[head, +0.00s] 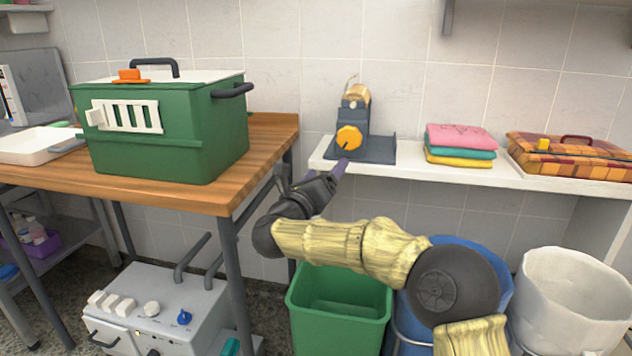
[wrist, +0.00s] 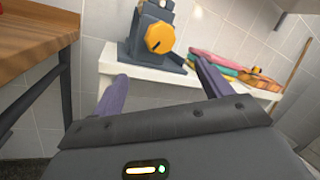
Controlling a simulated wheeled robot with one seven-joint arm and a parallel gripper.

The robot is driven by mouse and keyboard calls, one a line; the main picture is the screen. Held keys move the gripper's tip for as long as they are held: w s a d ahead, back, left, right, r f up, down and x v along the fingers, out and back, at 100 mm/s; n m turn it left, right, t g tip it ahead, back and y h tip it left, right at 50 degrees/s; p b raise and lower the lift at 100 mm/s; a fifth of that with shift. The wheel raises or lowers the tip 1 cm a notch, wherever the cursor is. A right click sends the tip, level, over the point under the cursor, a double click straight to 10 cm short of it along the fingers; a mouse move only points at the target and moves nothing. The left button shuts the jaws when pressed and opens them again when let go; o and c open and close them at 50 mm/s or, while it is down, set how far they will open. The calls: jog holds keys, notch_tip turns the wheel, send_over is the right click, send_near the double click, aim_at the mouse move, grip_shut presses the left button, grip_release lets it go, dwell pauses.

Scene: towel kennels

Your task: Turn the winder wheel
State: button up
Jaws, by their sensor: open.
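The winder (head: 355,117) is a dark blue-grey device on a flat base, standing at the left end of the white shelf. Its wheel is an orange knob (head: 349,137) with a dark mark, facing me. In the wrist view the orange wheel (wrist: 160,38) shows beyond my fingers, a little above the space between them. My gripper (head: 338,172) is open and empty, with purple-grey fingers, just below and in front of the wheel in the head view. In the wrist view my gripper (wrist: 160,82) has its fingers spread wide, apart from the wheel.
The white shelf (head: 480,178) also holds folded towels (head: 460,145) and a plaid case (head: 570,156). A green kennel (head: 170,125) stands on the wooden table (head: 262,150) at left. Below are a green bin (head: 340,315), a white bin (head: 570,300) and a grey machine (head: 160,310).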

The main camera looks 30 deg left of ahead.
jog(key=shift+v, duration=1.9)
jog(key=shift+r, duration=0.1)
jog(key=w+d+f+n+g+y+p, duration=0.1)
jog(key=d+f+n+g+y+p, duration=0.25)
jog(key=d+n, duration=0.75)
jog(key=d+f+n+g+y+p, duration=0.15)
jog(key=d+f+n+g, duration=0.5)
jog(key=n, duration=0.65)
jog(key=s+d+f+n+g+h+p, duration=0.1)
jog(key=s+d+f+n+g+h, duration=0.25)
jog(key=s+d, duration=0.9)
jog(key=s+d+f+n+g+h, duration=0.1)
jog(key=s+d+f+n+g, duration=0.25)
jog(key=s+d+f, duration=0.8)
jog(key=w+d+r+p, duration=0.1)
jog(key=d+r+p, duration=0.1)
jog(key=r+p, duration=1.7)
jog(key=w+d+r+m+p, duration=0.1)
jog(key=d+r+p, duration=0.1)
jog(key=r+p, duration=1.7)
notch_tip(320, 180, up, 5)
jog(key=shift+r+g, duration=0.25)
jog(key=shift+g, duration=0.15)
